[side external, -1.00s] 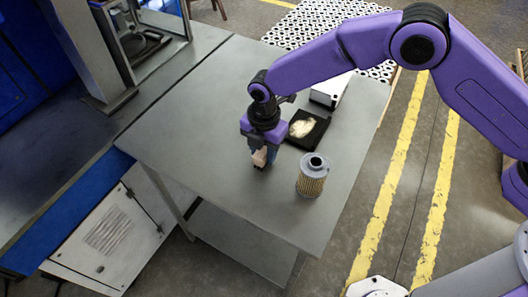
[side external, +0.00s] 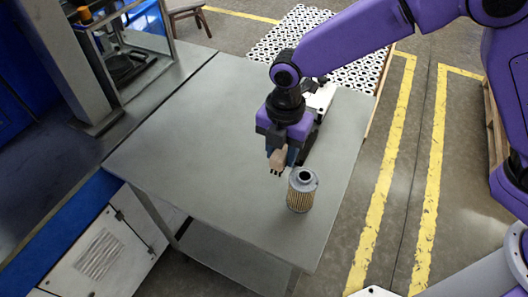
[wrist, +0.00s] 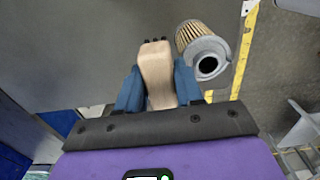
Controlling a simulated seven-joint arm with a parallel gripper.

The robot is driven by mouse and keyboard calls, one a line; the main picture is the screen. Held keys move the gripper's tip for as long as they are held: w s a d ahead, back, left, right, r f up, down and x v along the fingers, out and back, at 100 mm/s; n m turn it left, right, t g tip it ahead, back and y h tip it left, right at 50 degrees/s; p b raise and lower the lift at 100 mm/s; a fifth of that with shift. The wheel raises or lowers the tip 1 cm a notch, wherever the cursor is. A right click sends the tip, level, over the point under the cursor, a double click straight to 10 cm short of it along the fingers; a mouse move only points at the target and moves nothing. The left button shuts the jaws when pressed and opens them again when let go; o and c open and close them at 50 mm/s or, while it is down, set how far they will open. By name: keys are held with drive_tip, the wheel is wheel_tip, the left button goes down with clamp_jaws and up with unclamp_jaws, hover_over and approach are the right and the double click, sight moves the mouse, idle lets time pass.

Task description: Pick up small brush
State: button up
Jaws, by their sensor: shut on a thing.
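The small brush (wrist: 156,76) has a pale tan wooden body with dark bristle tufts at its far end. In the wrist view it lies between the two blue fingers of my gripper (wrist: 157,86), which are shut on it. In the side view the brush (side external: 277,159) points down below my gripper (side external: 283,154), apparently above the grey table, beside the filter cartridge. How high it is held I cannot tell.
A filter cartridge (side external: 302,192) with a pleated tan body and grey cap stands upright on the table (side external: 215,180), close to the brush; it also shows in the wrist view (wrist: 203,49). A white box (side external: 322,97) and a dark tray are partly hidden behind my gripper. The table's left side is clear.

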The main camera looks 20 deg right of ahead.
drive_tip(key=shift+s+d+r, duration=0.5)
drive_tip(key=shift+s+d, duration=0.3)
drive_tip(key=shift+s+d+r, duration=0.5)
drive_tip(key=shift+s+d, duration=0.25)
drive_tip(key=shift+s, duration=0.05)
drive_tip(key=shift+s+d+r, duration=0.5)
drive_tip(key=shift+s+d, duration=0.3)
